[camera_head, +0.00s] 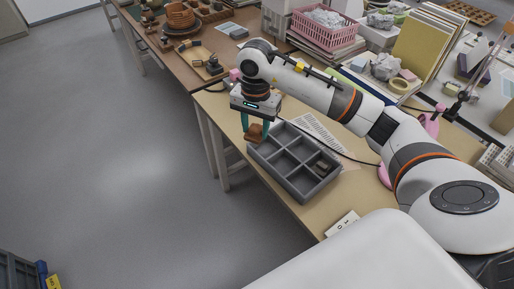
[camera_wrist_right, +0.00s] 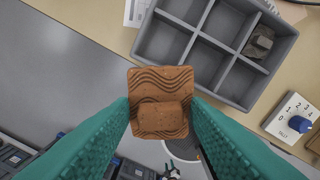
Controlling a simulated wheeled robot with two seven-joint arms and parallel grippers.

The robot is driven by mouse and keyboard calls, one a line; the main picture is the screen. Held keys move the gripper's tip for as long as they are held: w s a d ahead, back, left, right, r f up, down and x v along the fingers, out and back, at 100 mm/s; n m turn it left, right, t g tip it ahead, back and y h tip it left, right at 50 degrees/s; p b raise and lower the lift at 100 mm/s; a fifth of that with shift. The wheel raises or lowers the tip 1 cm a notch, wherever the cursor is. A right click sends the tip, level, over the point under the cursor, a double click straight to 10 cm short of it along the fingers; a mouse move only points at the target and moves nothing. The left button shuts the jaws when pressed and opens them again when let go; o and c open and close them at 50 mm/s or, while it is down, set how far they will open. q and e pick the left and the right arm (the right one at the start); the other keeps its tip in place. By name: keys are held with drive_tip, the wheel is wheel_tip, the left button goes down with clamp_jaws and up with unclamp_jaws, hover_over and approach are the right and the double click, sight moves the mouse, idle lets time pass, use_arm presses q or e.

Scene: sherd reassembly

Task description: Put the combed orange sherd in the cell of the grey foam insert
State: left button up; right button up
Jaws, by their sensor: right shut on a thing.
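The combed orange sherd (camera_wrist_right: 160,82) is a brown-orange slab with dark wavy lines and a raised block in its middle. My right gripper (camera_wrist_right: 160,108) is shut on it, with a teal finger on each side. In the head view the sherd (camera_head: 253,135) hangs below the right gripper (camera_head: 256,128), at the left corner of the grey foam insert (camera_head: 293,160). The insert has several cells. One cell holds a grey-brown piece (camera_head: 322,168), which also shows in the wrist view (camera_wrist_right: 260,42); the other visible cells look empty. My left gripper is not in view.
The insert lies on a tan table (camera_head: 311,218) near its left edge, with open floor beyond. A printed sheet (camera_head: 322,131) lies behind it. A white box with a blue knob (camera_wrist_right: 300,124) is nearby. A pink basket (camera_head: 327,38) stands at the back.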

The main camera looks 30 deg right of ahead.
drive_tip(key=w+d+m+p, duration=0.1)
drive_tip(key=w+d+m, duration=0.2)
drive_tip(key=d+m, duration=0.25)
wheel_tip(320, 180, down, 10)
drive_tip(key=shift+f+p, duration=0.2)
drive_tip(key=shift+p, duration=0.45)
drive_tip(key=shift+w, duration=0.1)
drive_tip(key=shift+f, duration=0.1)
drive_tip(key=shift+f+b, duration=0.55)
drive_tip(key=shift+b, duration=0.15)
drive_tip(key=o, duration=1)
drive_tip(key=shift+c, duration=0.2)
drive_tip(key=shift+r, duration=0.15)
